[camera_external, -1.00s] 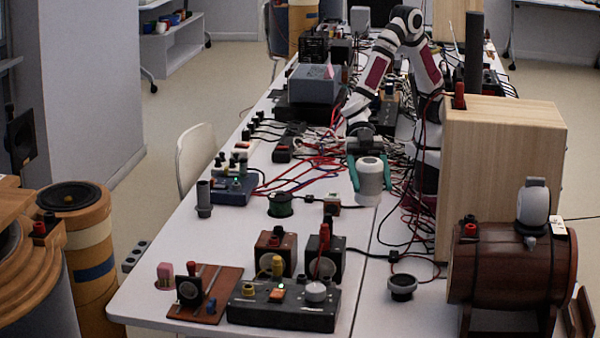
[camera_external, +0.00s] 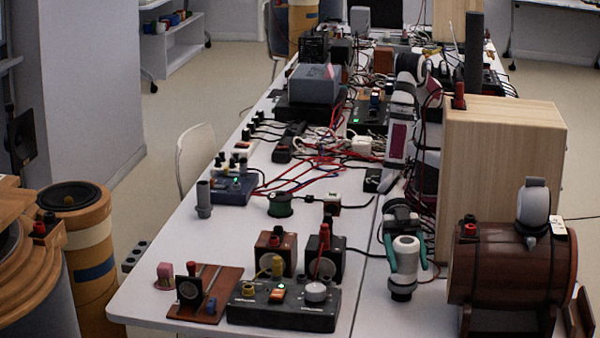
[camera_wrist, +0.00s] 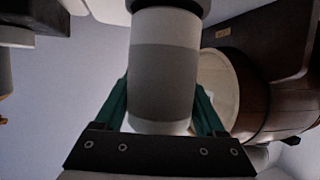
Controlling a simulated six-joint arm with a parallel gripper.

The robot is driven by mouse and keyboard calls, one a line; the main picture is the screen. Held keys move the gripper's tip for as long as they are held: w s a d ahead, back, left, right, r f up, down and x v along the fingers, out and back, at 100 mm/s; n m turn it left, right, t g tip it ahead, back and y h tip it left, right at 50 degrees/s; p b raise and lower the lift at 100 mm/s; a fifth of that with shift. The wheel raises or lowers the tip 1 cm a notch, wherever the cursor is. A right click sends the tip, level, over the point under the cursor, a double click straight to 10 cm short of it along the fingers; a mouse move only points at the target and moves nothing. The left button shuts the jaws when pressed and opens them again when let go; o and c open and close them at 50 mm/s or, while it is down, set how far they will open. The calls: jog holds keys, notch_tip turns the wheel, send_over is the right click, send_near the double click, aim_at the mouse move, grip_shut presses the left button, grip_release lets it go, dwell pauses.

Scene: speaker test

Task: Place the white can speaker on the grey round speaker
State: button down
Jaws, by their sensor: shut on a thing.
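The white can speaker (camera_external: 405,250) is upright between the green fingers of my gripper (camera_external: 406,260), which is shut on it. In the wrist view the can (camera_wrist: 164,75), with a pale band and a grey band, fills the space between the fingers of my gripper (camera_wrist: 162,108). The grey round speaker (camera_external: 401,294) is on the table directly below the can in the external view. The can hides most of its top. A dark round edge (camera_wrist: 180,5) shows past the can's far end. I cannot tell whether the can touches the round speaker or hangs just above it.
A wooden barrel speaker (camera_external: 512,265) stands close on the right, with a tall wooden box (camera_external: 503,180) behind it. Loose cables lie behind my gripper.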

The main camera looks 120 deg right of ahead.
jog(key=shift+f, duration=0.2)
grip_release()
